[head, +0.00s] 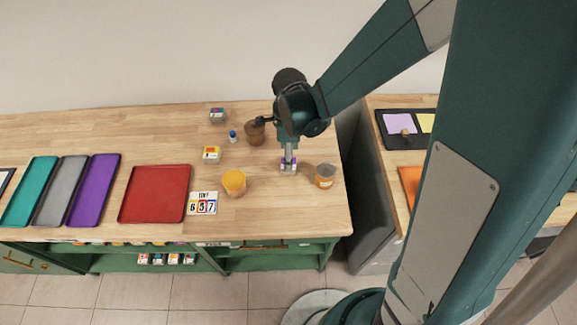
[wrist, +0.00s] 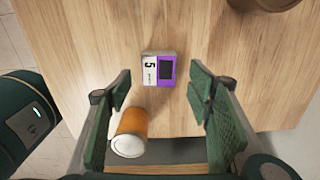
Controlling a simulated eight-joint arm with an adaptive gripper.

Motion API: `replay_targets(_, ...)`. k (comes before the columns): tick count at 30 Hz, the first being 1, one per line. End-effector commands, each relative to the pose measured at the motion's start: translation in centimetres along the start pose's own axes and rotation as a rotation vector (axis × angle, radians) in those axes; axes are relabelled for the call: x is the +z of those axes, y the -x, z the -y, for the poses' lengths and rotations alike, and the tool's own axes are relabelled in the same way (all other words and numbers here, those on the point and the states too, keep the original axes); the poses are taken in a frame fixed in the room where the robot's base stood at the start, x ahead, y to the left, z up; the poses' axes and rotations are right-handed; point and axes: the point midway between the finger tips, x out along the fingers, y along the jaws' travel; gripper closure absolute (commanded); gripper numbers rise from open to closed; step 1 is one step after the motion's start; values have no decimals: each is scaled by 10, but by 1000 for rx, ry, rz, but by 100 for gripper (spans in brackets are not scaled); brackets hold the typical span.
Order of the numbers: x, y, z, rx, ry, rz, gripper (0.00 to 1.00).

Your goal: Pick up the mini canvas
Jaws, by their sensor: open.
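A small block with a white and purple face, a dark square and a "5" (wrist: 158,69) lies on the wooden table; I take it for the mini canvas. In the head view the block (head: 288,168) is partly covered by my gripper (head: 289,155), which points down over it. In the wrist view my gripper (wrist: 160,84) is open and empty, with its fingers apart to the left and right. The block shows between and slightly beyond the fingertips, and neither finger appears to touch it.
A yellow-topped cup (head: 233,183), a brown pot (head: 255,133), a small yellow-and-red box (head: 211,154) and a number sign (head: 202,204) stand around. A red tray (head: 155,193) lies further left.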

Motion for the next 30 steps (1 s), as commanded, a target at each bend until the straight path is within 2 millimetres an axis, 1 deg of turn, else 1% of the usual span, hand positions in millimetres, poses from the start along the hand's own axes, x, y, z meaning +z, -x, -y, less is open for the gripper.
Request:
replay_targets(8, 0, 0, 0, 0, 0, 0, 49)
replay_targets(13, 0, -5, 0, 0, 0, 0, 49)
replay_targets(17, 1, -15, 0, 0, 0, 0, 49)
replay_targets(24, 2, -37, -2, 0, 0, 0, 49)
replay_targets(30, 2, -50, -2, 0, 0, 0, 49)
